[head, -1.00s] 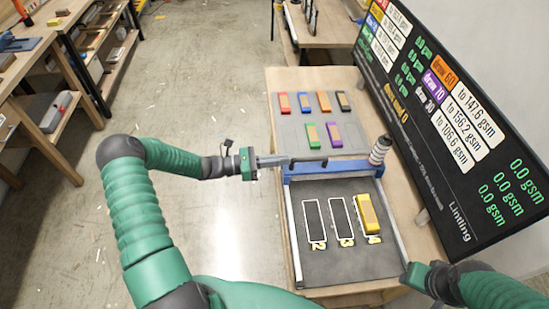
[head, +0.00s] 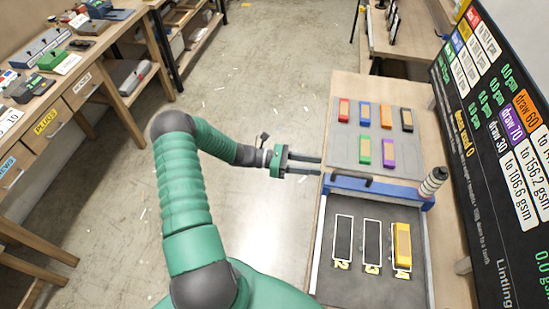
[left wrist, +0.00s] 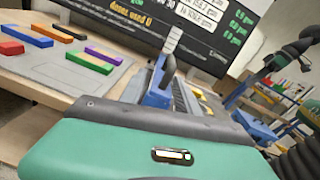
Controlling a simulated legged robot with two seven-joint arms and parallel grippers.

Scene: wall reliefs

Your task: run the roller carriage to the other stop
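The roller carriage is a blue bar (head: 385,192) across the far end of a dark bed (head: 370,285) with pale side rails. A black handle (head: 355,181) lies along its left part, and a banded white-and-dark knob (head: 433,181) stands at its right end. The left wrist view also shows the blue carriage (left wrist: 157,94). My left gripper (head: 319,167) is open and empty, with two dark fingers apart, just left of the carriage and not on the handle. My right gripper is not in view in the head view.
A yellow block (head: 402,245) lies in the right one of three outlined slots on the bed. A grey mat (head: 345,147) beyond the carriage holds several coloured blocks. A dark display board (head: 500,130) stands along the right. Open floor lies to the left.

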